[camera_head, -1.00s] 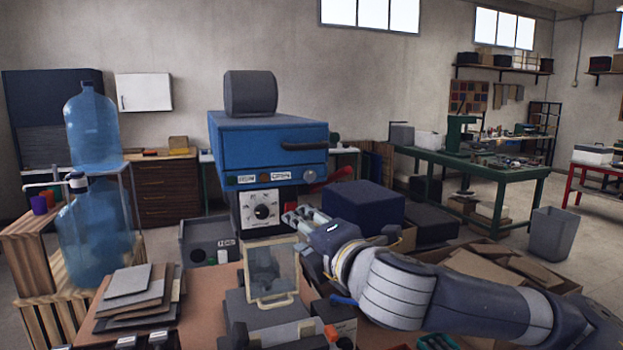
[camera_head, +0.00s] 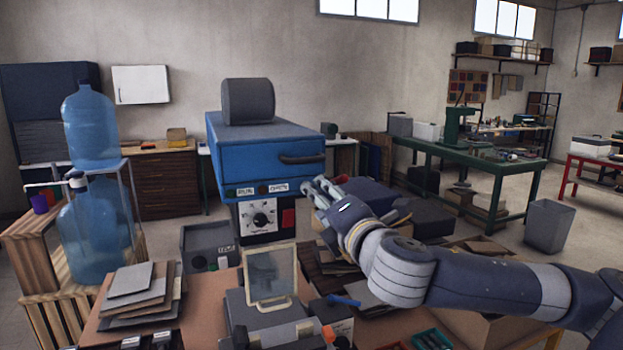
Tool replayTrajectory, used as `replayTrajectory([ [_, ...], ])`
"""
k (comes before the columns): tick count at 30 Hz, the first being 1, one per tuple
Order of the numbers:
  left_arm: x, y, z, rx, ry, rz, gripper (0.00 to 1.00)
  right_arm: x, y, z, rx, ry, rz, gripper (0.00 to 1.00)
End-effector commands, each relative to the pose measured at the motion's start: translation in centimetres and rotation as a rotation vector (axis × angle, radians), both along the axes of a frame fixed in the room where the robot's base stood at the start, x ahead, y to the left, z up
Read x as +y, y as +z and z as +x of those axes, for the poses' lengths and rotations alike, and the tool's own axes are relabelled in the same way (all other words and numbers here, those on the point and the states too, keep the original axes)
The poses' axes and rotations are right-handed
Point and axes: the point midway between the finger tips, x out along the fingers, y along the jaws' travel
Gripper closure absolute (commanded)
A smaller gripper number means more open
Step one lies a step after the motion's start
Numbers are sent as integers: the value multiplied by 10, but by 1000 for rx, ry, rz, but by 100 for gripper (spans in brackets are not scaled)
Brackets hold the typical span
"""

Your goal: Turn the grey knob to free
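A blue machine (camera_head: 240,150) with a dark handle on its front stands in the middle of the head view. Under its blue body a strip carries two small labels (camera_head: 278,187) with a dark round spot between them. The grey knob is not visible; my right gripper (camera_head: 314,184) covers the right end of this strip. That gripper comes in from the right with its fingers apart, pointing up and left, just right of the labels. Whether it touches the knob cannot be seen. The label words are too small to read. My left gripper is out of view.
Below the strip are a white dial panel (camera_head: 258,217) and a red button (camera_head: 288,218). A framed clear panel (camera_head: 270,276) stands on the bench in front. Stacked boards (camera_head: 135,292) lie at left, beside blue water bottles (camera_head: 92,130).

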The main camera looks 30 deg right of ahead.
Motion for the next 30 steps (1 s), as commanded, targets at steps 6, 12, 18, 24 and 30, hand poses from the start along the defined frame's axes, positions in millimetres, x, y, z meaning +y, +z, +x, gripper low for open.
replayTrajectory([
  [6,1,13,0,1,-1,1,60,-9,0,39,2,0,1,59],
  [12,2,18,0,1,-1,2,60,-13,0,58,0,1,0,59],
  [18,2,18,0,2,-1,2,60,-14,-1,63,1,2,0,59],
  [24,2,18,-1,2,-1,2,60,-14,-2,63,1,2,0,61],
  [30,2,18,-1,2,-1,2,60,-14,-1,63,1,2,0,100],
])
